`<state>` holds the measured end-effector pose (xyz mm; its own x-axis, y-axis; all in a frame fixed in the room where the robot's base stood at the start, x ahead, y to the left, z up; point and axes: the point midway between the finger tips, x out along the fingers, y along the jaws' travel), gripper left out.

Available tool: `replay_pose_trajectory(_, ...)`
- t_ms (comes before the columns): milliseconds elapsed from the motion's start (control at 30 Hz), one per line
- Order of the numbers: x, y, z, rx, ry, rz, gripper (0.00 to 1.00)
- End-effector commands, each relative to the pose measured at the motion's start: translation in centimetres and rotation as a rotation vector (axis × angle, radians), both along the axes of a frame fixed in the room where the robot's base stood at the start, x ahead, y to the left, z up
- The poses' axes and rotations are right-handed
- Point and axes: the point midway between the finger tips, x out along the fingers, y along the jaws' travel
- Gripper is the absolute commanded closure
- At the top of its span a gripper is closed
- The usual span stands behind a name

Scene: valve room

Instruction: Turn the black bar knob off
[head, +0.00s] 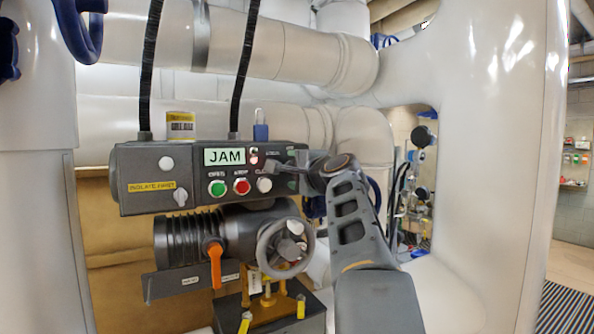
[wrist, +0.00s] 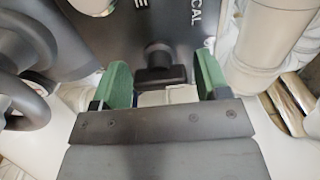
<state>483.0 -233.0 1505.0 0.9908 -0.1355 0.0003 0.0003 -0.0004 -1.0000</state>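The black bar knob (wrist: 160,65) sits on the dark panel face in the wrist view, its bar lying crosswise in the picture. My gripper (wrist: 163,82) is open, with one green finger on each side of the knob. The gap to each finger looks narrow; I cannot tell whether either touches. In the head view my gripper (head: 291,167) is at the right end of the grey control box (head: 145,160), and the knob there is small and partly hidden by the gripper. Part of the lettering by the knob shows in the wrist view, ending in "CAL".
The box carries a lit "JAM" display (head: 224,156), a green button (head: 217,188), a red button (head: 242,186) and a white button (head: 264,184). A handwheel (head: 285,248) and orange lever (head: 215,265) are below. A white wall (head: 495,150) stands at right.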

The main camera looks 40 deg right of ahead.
Motion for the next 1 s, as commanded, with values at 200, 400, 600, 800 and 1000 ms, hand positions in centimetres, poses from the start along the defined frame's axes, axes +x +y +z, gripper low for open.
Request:
replay_pose_trajectory(200, 0.0, 0.0, 0.0, 0.0, 0.0, 0.0, 0.23)
replay_pose_trajectory(400, -0.5, 0.0, -0.1, 0.0, -0.001, -0.001, 0.23)
replay_pose_trajectory(600, -3.7, 0.4, -0.3, -0.002, -0.002, -0.005, 0.23)
replay_pose_trajectory(800, -7.9, 1.0, -0.3, -0.002, -0.002, -0.006, 0.23)
replay_pose_trajectory(1000, -11.2, 1.4, -0.2, -0.001, -0.001, -0.005, 0.23)
